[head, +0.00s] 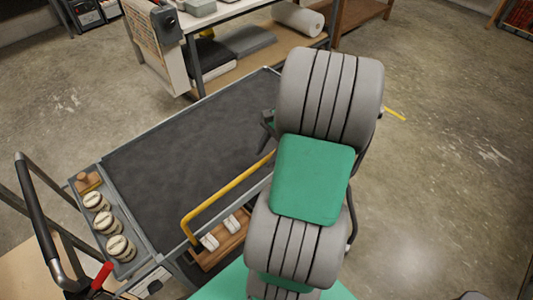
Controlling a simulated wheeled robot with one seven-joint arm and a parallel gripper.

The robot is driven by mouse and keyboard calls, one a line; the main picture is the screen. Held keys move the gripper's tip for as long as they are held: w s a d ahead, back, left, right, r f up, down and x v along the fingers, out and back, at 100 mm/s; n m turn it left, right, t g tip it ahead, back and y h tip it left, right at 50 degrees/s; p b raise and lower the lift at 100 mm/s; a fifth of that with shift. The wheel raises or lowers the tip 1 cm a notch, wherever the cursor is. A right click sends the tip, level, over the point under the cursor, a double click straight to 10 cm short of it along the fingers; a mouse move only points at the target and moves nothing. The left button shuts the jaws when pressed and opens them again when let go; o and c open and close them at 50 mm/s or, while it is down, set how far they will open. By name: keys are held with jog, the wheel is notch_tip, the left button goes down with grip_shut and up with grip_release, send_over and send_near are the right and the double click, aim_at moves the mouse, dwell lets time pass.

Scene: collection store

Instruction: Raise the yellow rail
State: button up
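The yellow rail (228,186) is a bent bar along the near side of a grey cart with a dark mat top (180,150). Its left end bends down near the cart's front corner. Its right part passes behind my arm, so that end is hidden. My gripper (264,140) shows only as a small dark part at the left edge of my arm, above the cart and close to the rail's visible right end. Most of it is hidden by the arm. I cannot tell whether it touches the rail or whether its fingers are open.
A side tray (124,268) at the cart's left end holds several round cream-topped pieces. A black push handle (38,220) and a red lever (102,277) stand at lower left. A wooden holder (222,246) with white pieces sits below the rail. A workbench (225,12) stands behind.

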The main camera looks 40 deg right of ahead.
jog(key=v, duration=0.7)
jog(key=shift+r+p, duration=0.35)
jog(key=shift+r, duration=0.05)
jog(key=shift+s+d, duration=0.1)
jog(key=shift+d, duration=0.05)
